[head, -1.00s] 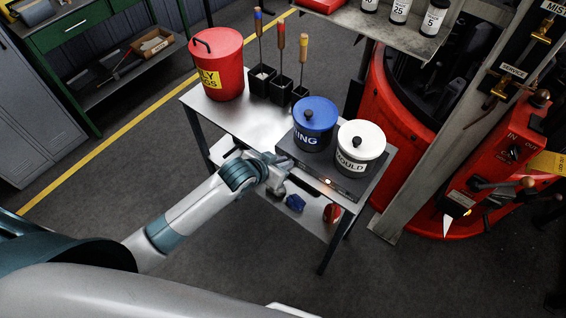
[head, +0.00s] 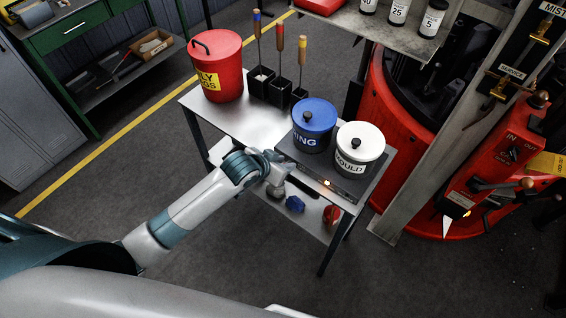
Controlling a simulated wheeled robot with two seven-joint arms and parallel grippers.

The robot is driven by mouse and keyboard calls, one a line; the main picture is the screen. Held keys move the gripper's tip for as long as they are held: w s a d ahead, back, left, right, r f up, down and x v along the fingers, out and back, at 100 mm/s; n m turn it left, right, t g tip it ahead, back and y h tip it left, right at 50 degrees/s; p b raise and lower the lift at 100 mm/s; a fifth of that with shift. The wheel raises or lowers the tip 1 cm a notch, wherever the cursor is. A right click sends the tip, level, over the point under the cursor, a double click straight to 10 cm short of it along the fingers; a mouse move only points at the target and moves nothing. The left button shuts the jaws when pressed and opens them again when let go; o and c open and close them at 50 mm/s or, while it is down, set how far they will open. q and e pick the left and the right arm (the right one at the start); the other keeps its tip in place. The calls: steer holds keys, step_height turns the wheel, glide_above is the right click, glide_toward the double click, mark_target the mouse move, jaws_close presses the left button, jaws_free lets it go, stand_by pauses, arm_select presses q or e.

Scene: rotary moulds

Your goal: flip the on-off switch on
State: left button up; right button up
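A dark heater box (head: 374,182) stands on the right end of the metal table, with a blue lidded pot (head: 314,122) and a white lidded pot (head: 360,147) on top. Its front panel carries a small glowing orange light (head: 327,182). I cannot make out a separate on-off switch on this panel. My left gripper (head: 284,166) is at the left end of the front panel, close to it. Its fingers are too small and overlapped to tell contact or opening. My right gripper is out of view.
A red bucket (head: 217,72) and several black tool holders stand at the table's back left. A lower shelf holds a blue item (head: 295,204) and a red item (head: 331,214). A red machine (head: 400,95) with a lever panel (head: 495,165) stands right.

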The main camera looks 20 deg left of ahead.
arm_select(q)
steer(key=shift+s+r, duration=0.1)
steer(key=b+v, duration=0.3)
steer(key=v, duration=1.4)
steer(key=shift+b, duration=0.4)
steer(key=shift+s+a, duration=0.1)
